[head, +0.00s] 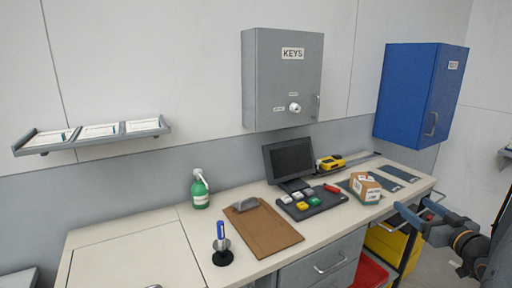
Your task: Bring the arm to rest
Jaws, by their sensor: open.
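My arm reaches in from the right edge of the head view. My gripper (417,202) has blue-grey fingers spread apart with nothing seen between them. It is at the right end of the workbench (150,228), in front of its front edge. Whether it touches the bench cannot be told. The cardboard box (366,187) on the bench is to the left of my gripper and apart from it in the picture.
A grey key cabinet (283,80) and a blue cabinet (420,95) hang on the wall. The bench holds a clipboard (264,229), green spray bottle (199,190), pen stand (222,250) and button terminal (310,202). Yellow (384,245) and red (371,273) bins stand below.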

